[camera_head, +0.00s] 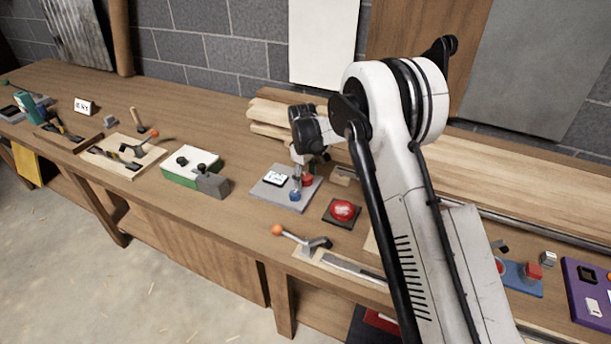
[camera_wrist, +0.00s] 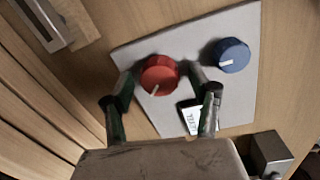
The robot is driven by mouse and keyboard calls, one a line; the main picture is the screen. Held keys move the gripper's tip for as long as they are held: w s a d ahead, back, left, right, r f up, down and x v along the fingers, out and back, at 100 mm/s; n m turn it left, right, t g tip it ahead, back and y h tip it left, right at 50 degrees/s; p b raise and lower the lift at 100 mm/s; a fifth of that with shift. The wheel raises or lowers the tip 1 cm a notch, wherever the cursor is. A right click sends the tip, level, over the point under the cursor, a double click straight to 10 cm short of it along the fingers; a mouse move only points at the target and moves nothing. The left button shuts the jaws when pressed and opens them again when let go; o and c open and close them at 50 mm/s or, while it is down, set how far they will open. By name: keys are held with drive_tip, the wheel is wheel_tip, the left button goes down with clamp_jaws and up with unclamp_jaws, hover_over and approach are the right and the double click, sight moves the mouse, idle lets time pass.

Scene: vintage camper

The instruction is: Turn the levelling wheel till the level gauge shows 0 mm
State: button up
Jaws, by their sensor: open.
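A grey panel (camera_head: 262,191) on the bench carries a red knob (camera_head: 308,181), a blue knob (camera_head: 295,196) and a small white display (camera_head: 275,178). No label shows which knob is the levelling wheel. My gripper (camera_head: 301,172) points down over the panel. In the wrist view, my gripper (camera_wrist: 162,72) is open, with one finger on each side of the red knob (camera_wrist: 160,76). I cannot tell whether the fingers touch it. The blue knob (camera_wrist: 231,55) is clear of the fingers. The display (camera_wrist: 190,117) is partly hidden by a finger, and its digits are unreadable.
A red button on a dark base (camera_head: 342,212) stands right of the panel. A green-and-white box (camera_head: 190,165) with a grey block is to the left. An orange-tipped lever (camera_head: 297,238) lies in front. Stacked planks (camera_head: 275,112) lie behind.

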drive_tip(key=c, duration=1.2)
drive_tip(key=shift+o, duration=0.2)
drive_tip(key=shift+f+b, duration=0.1)
drive_tip(key=shift+b, duration=0.35)
drive_tip(key=shift+f+m+b, duration=0.1)
drive_tip(key=shift+m+b, duration=0.7)
drive_tip(key=shift+b, duration=0.05)
drive_tip(key=m+b, duration=0.2)
drive_tip(key=b, duration=0.1)
drive_tip(key=m+b, duration=0.4)
drive_tip(key=m, duration=0.1)
drive_tip(key=shift+r, duration=0.2)
drive_tip(key=shift+w, duration=0.1)
